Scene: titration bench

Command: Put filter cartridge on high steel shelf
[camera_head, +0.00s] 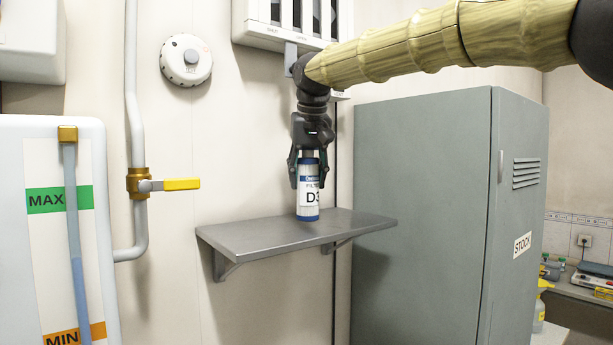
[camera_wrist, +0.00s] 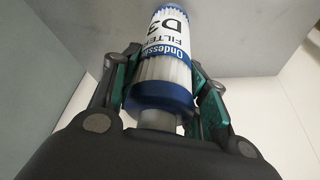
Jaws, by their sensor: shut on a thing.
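The filter cartridge (camera_head: 308,190) is a white and blue cylinder labelled "FILTER D3". It is upright at the steel shelf, with its bottom end at the shelf top; I cannot tell whether it touches. The high steel shelf (camera_head: 250,241) is a grey wall shelf on brackets. My gripper (camera_head: 308,172) points down and is shut on the cartridge's upper end, fingers on both sides. In the wrist view the cartridge (camera_wrist: 165,55) extends away between the green-padded fingers of my gripper (camera_wrist: 167,95), with grey shelf surface behind it.
A tall grey cabinet (camera_head: 425,200) marked "STOCK" stands right of the shelf. A pipe with a yellow-handled valve (camera_head: 168,185) and a white tank (camera_head: 50,240) are at left. A white wall unit (camera_head: 290,22) hangs above. The shelf is bare on both sides of the cartridge.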

